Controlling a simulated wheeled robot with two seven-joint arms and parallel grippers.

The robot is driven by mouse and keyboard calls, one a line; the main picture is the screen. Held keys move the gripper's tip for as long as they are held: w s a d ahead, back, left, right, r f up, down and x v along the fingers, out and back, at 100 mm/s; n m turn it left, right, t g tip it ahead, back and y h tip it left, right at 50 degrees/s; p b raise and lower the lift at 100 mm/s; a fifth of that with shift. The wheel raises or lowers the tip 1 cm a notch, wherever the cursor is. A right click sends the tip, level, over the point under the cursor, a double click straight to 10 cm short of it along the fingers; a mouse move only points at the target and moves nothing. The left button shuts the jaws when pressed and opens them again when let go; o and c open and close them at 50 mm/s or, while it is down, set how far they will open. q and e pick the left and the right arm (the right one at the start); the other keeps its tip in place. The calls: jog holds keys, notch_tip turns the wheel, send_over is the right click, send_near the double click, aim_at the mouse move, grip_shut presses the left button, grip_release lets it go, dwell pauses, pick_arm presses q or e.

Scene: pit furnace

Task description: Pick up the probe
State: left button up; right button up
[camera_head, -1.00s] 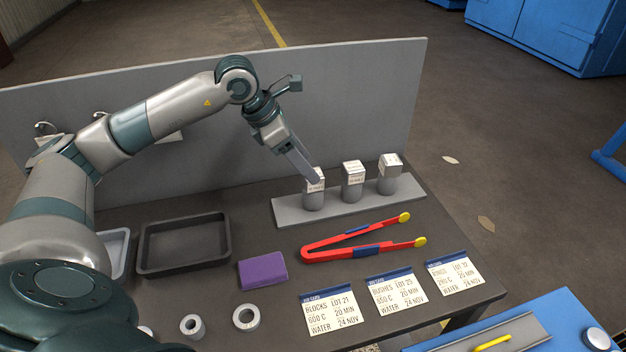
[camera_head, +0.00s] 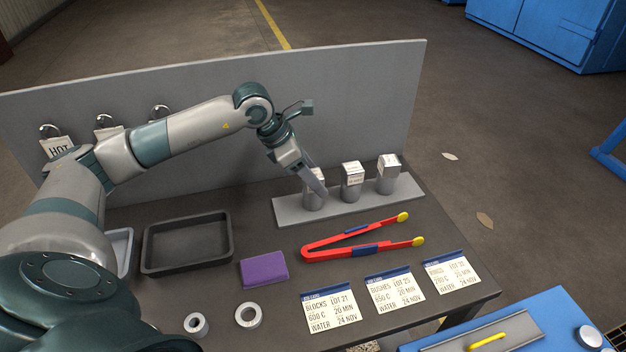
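I cannot make out which thing is the probe. Three grey cylinders with pale labelled block tops stand upright in a row on a grey strip (camera_head: 290,211): the left cylinder (camera_head: 313,200), the middle cylinder (camera_head: 352,182) and the right cylinder (camera_head: 388,175). My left gripper (camera_head: 320,185) points down at the left cylinder, its finger passing in front of that cylinder's top and partly hiding it. I cannot tell whether it touches, or whether the fingers are apart. My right gripper is not in view.
Red tongs (camera_head: 365,251) with yellow tips lie before the strip. A purple block (camera_head: 263,270), a dark tray (camera_head: 150,268), a ring (camera_head: 249,315), a smaller ring (camera_head: 196,324) and three lot cards (camera_head: 394,291) share the table. A grey panel (camera_head: 350,110) with hooks stands behind.

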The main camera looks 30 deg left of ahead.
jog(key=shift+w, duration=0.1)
pick_arm(q)
jog(key=c, duration=1.2)
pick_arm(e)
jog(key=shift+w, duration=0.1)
pick_arm(q)
jog(key=shift+r, duration=0.15)
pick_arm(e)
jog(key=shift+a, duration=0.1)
